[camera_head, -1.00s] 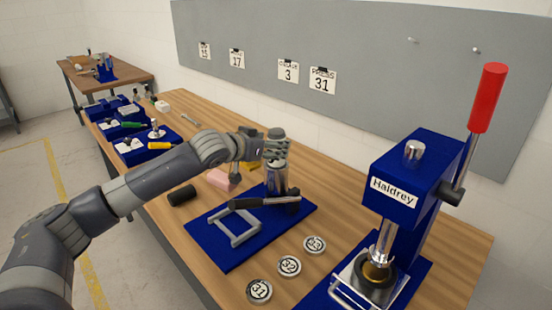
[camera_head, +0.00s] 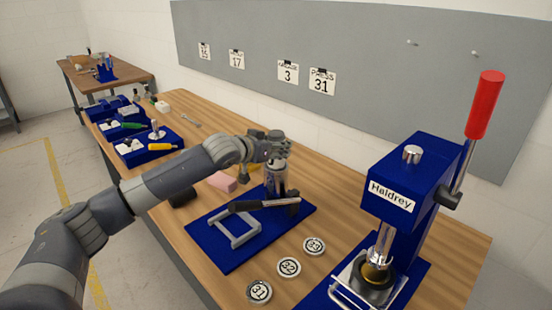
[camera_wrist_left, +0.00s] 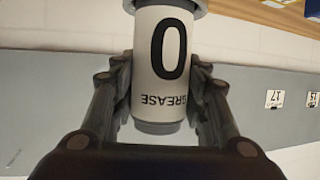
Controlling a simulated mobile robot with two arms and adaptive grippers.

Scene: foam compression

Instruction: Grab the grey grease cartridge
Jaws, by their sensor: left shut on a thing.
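The grey grease cartridge (camera_wrist_left: 165,55) fills the middle of the left wrist view, with a white label reading "0" and "GREASE". My left gripper (camera_wrist_left: 165,85) is shut on it, one finger on each side. In the head view the left gripper (camera_head: 268,149) is above the blue baseplate (camera_head: 217,257), and the cartridge's grey top (camera_head: 276,135) shows just above the fingers. A silvery cylinder (camera_head: 276,180) shows below the fingers, behind a black-handled lever (camera_head: 258,205). I cannot tell whether the cartridge is in that cylinder. My right gripper is not in view.
A blue press (camera_head: 405,170) with a red handle stands at the right. Several round numbered discs (camera_head: 289,267) lie in front of the baseplate. A pink block (camera_head: 222,182) and a black cylinder (camera_head: 183,197) lie near my left arm. Blue tool trays (camera_head: 150,150) stand at the far left.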

